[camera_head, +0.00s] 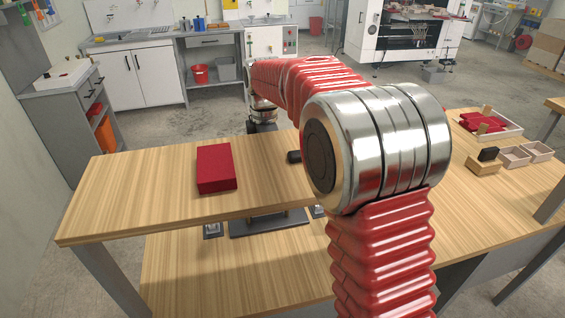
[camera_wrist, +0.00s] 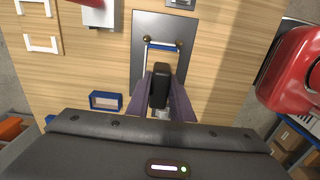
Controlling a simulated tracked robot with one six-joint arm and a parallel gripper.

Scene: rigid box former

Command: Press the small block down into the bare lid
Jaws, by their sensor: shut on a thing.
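In the wrist view, my gripper (camera_wrist: 162,94) has its two purple fingers shut on a small dark block (camera_wrist: 160,84), which stands between them. In the head view, my arm hides the gripper and the block.
A red box (camera_head: 216,168) lies on the wooden table (camera_head: 130,200). At right are a tray of red pieces (camera_head: 483,124), a wooden box with a dark block (camera_head: 488,154) and pale open trays (camera_head: 513,157). A blue-rimmed piece (camera_wrist: 104,101) lies left of my fingers.

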